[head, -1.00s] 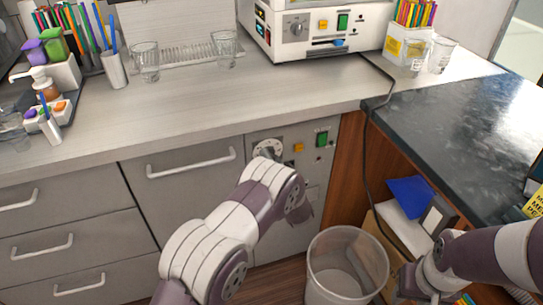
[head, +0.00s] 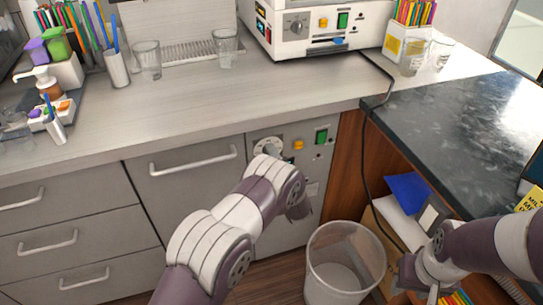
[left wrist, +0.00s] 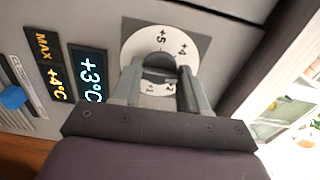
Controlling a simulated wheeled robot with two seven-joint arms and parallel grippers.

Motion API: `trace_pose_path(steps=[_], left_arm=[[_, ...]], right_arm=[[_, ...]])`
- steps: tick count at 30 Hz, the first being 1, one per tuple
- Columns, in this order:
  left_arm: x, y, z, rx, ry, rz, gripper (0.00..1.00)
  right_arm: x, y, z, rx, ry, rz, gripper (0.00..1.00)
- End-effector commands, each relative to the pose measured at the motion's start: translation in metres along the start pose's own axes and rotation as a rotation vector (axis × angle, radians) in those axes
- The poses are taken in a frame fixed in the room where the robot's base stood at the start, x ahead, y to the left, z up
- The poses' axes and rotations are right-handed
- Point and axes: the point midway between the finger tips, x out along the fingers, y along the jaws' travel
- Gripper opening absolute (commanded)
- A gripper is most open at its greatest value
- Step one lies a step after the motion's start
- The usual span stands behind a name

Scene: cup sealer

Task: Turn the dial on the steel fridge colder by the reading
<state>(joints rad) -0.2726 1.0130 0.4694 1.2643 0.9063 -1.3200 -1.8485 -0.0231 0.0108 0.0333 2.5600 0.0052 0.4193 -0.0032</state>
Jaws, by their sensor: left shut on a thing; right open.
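The fridge dial (head: 268,146) is a white disc on the steel front under the counter, partly covered by my arm in the head view. In the left wrist view the white disc (left wrist: 140,42) carries numbers, with +5 and +4 along its upper part. My left gripper (left wrist: 159,72) is shut on the dial's grey knob (left wrist: 158,62), a finger on each side. My right gripper (head: 428,292) is open and empty at the lower right, low beside the bin.
A clear bin (head: 344,262) stands on the floor right of the fridge front. A green switch (head: 321,136) and a yellow button (head: 298,145) sit right of the dial. A black cord (head: 368,170) hangs over the counter edge. A blue slider (left wrist: 13,97) is near the reading.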

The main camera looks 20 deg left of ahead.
Motion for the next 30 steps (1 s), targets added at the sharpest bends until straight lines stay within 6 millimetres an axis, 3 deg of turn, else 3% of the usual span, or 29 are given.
trace_pose_path(steps=[17,18,20,30], left_arm=[[-0.0006,0.0012,-0.0003,0.032,0.002,0.003,0.13],[-0.0006,0.0012,-0.0003,0.032,0.002,0.003,0.53],[-0.0006,0.0011,-0.0002,0.032,0.002,0.003,0.69],[-0.006,0.0005,-0.0008,0.031,0.003,0.002,0.69]], right_arm=[[-0.0008,0.0,-0.0001,0.0,0.0,0.0,0.43],[-0.0008,0.0,-0.0001,0.0,0.0,0.0,0.43],[-0.0008,0.0,-0.0001,0.0,0.0,0.0,0.43],[-0.0014,0.0,-0.0002,0.0,0.0,0.0,0.43]])
